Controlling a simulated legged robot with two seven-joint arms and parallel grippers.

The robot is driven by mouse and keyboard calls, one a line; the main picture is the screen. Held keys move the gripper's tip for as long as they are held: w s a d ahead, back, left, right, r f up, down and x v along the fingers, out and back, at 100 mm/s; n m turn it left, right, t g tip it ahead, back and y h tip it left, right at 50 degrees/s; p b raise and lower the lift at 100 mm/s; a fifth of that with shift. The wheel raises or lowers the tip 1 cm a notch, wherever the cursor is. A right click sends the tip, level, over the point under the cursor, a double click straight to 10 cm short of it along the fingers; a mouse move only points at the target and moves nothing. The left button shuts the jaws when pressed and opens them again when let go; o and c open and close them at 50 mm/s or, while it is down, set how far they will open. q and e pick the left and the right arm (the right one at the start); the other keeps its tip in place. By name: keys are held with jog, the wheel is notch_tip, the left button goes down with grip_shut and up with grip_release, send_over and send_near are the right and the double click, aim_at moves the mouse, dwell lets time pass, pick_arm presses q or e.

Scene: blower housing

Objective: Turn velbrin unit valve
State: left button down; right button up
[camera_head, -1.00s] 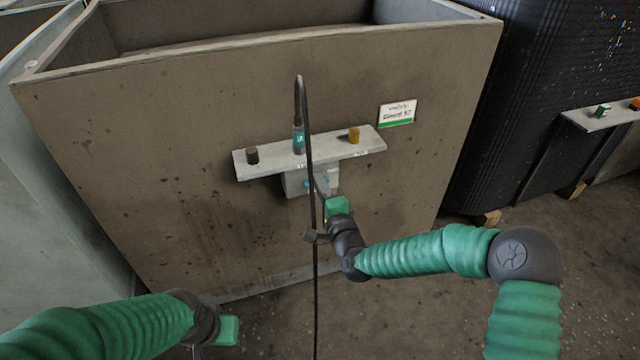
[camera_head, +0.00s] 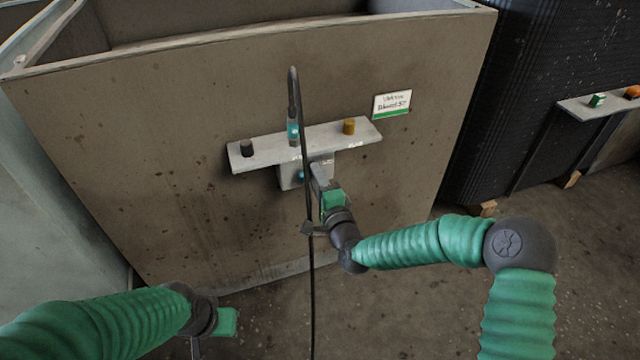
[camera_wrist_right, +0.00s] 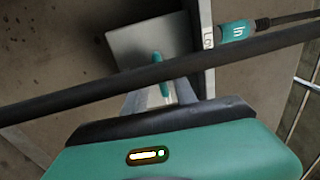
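The brown housing (camera_head: 180,130) has a white label (camera_head: 392,102) on its front and a grey shelf (camera_head: 265,153) fixed to it. A grey box (camera_head: 287,178) sits under the shelf, with a small teal valve handle on it; the handle shows in the right wrist view (camera_wrist_right: 159,59). My right gripper (camera_head: 316,172) is at this box. In the wrist view its two fingers stand apart on either side of the handle, with a gap visible. A black hose crosses in front and hides part of them. My left gripper (camera_head: 226,321) is low at left, fingers not clear.
The black hose (camera_head: 311,270) hangs down right beside my right gripper. A black ribbed unit (camera_head: 510,90) stands at right. The floor in front is clear.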

jog(key=p+v, duration=0.5)
jog(key=v, duration=1.2)
jog(key=shift+w, duration=0.1)
